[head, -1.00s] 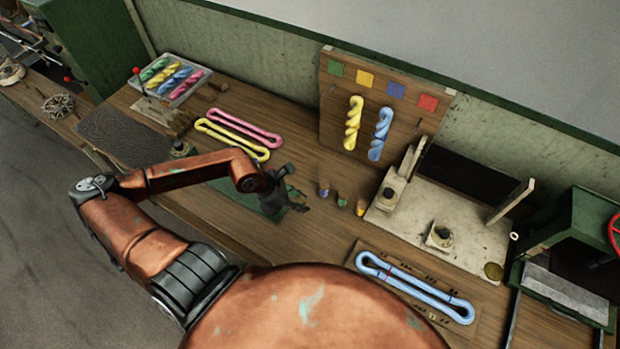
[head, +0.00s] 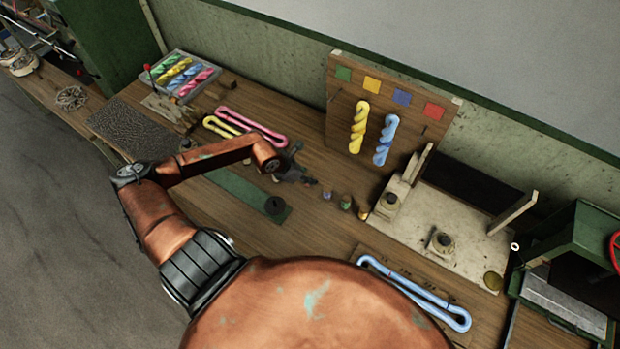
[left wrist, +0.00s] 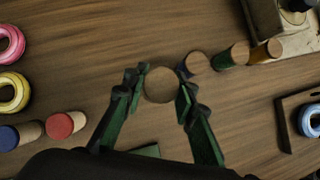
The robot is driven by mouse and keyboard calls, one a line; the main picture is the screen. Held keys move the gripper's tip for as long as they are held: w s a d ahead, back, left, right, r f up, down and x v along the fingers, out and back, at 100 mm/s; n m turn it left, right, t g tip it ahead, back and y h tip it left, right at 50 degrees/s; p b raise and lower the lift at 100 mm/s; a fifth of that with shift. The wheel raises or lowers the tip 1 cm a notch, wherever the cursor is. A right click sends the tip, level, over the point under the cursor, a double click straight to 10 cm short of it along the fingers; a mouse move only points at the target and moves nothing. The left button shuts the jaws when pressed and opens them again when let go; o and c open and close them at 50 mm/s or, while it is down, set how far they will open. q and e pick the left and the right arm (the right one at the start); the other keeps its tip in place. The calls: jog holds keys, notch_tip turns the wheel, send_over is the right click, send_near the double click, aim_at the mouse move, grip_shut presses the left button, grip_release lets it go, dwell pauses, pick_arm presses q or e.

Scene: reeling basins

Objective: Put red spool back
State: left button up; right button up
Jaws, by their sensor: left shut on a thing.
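My left gripper (head: 303,179) is over the table, just left of a row of small spools. In the left wrist view its fingers (left wrist: 160,92) are closed around a spool with a round tan end (left wrist: 160,85). Its side colour is hidden there; I take it as the red spool, since its neighbours are blue (left wrist: 195,63), green (left wrist: 233,55) and orange-yellow (left wrist: 266,51). Whether it touches the table I cannot tell. The blue (head: 327,195), green (head: 345,202) and yellow (head: 363,213) spools stand apart to the right. My right gripper is not in view.
A red-ended (left wrist: 62,126) and a blue-ended cylinder (left wrist: 12,138) are left of the gripper. A pale fixture (head: 465,220) is right of the spools; a board with twisted skeins (head: 345,110) stands behind.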

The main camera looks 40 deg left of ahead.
aim_at(310, 175)
pick_arm(q)
jog(key=w+f, duration=0.1)
jog(key=w+a+f, duration=0.1)
jog(key=f, duration=0.1)
jog(key=shift+w+a, duration=0.1)
jog(key=shift+w, duration=0.15)
jog(key=shift+f+p, duration=0.5)
jog(key=shift+f, duration=1.15)
jog(key=shift+f, duration=0.1)
jog(key=o, duration=1.2)
jog(key=shift+c, duration=0.2)
jog(key=b+v, duration=0.1)
jog(key=v, duration=1.1)
